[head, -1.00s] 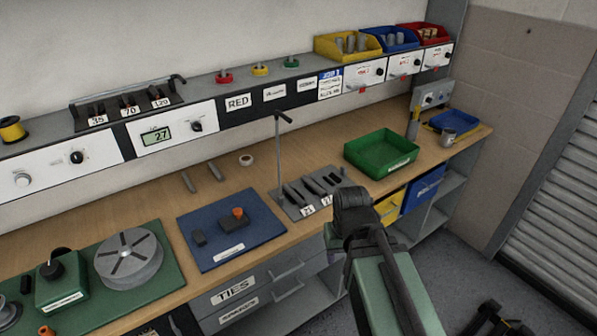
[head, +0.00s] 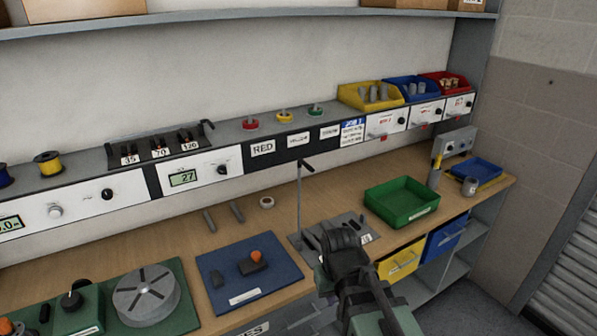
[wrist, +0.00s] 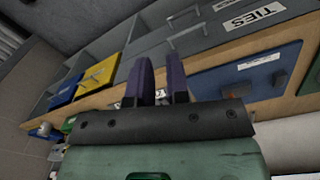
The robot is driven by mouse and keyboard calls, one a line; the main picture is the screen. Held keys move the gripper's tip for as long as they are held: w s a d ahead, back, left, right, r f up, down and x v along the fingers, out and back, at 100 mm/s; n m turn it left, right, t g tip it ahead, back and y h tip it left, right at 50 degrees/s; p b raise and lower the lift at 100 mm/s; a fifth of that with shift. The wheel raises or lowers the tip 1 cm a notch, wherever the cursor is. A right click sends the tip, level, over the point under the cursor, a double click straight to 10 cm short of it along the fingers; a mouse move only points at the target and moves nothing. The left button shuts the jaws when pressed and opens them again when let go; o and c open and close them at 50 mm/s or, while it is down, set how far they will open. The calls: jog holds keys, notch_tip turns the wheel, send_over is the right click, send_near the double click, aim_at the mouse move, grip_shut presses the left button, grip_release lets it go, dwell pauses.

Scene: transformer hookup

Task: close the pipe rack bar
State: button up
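The pipe rack (head: 297,241) is a grey plate with dark slots and white labels on the wooden bench, right of the blue mat. Its bar (head: 299,205) stands upright at the rack's left side, with a short black handle (head: 308,163) at its top. My dark wrist and green arm cover the front right of the rack in the head view, and my fingers are hidden there. In the wrist view my gripper (wrist: 162,76) shows two dark purple fingers with a gap between them, nothing held. The bar cannot be made out in the wrist view.
A green tray (head: 402,203) stands right of the rack. The blue mat (head: 249,275) with an orange-topped dark part lies left. Two grey pipes and a tape roll (head: 267,202) lie behind. An instrument shelf (head: 183,180) runs along the back wall, carrying another small rack.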

jog(key=w+a+r+n+t+h+p, duration=0.1)
jog(key=w+a+r+h+p, duration=0.1)
jog(key=w+a+r, duration=0.2)
jog(key=w+a+r+n+t+h+p, duration=0.1)
jog(key=w+a+r+h+p, duration=0.1)
jog(key=w+a, duration=0.5)
jog(key=w+a+r+n+t+h+p, duration=0.2)
jog(key=w+a+r+h, duration=0.1)
jog(key=w+a+r, duration=0.2)
jog(key=shift+w+a+r+h, duration=0.1)
jog(key=shift+a+r+h, duration=0.15)
jog(key=shift+r, duration=0.3)
jog(key=shift+w+a+r+h, duration=0.1)
jog(key=shift+a+r+h, duration=0.1)
jog(key=shift+r, duration=0.3)
grip_shut()
jog(key=t+h, duration=0.3)
jog(key=h, duration=0.3)
send_near(305, 166)
jog(key=b+x, duration=0.2)
jog(key=x, duration=0.5)
jog(key=shift+d, duration=0.25)
jog(key=shift+w+d, duration=0.1)
